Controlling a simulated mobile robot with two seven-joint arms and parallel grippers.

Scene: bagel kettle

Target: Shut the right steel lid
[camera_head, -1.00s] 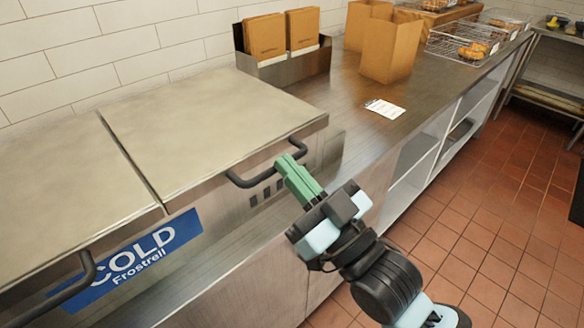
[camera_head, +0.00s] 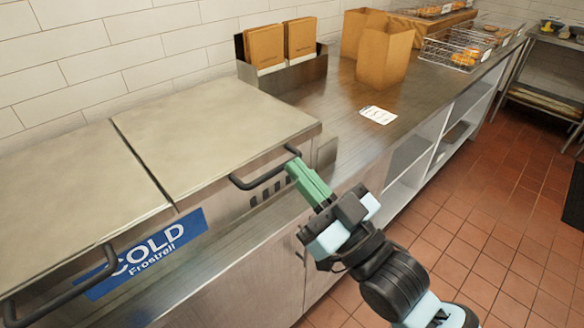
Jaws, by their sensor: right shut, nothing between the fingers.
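The right steel lid (camera_head: 215,140) is a pale, flat metal panel on the cold unit. It lies down, about level with the left lid beside it, and no clear gap shows under its front edge. Its dark bar handle (camera_head: 262,178) sticks out at the front. My right gripper (camera_head: 296,168), with green fingers, is shut and empty. Its fingertips are close by the right end of the handle; I cannot tell whether they touch it. My left gripper is not in view.
The left lid (camera_head: 65,205) has its own dark handle (camera_head: 70,290). A blue COLD label (camera_head: 150,252) is on the front. Paper bags (camera_head: 384,55), a bag holder (camera_head: 285,70), a card (camera_head: 378,115) and wire baskets (camera_head: 455,52) stand on the counter. Tiled floor (camera_head: 480,230) is clear at right.

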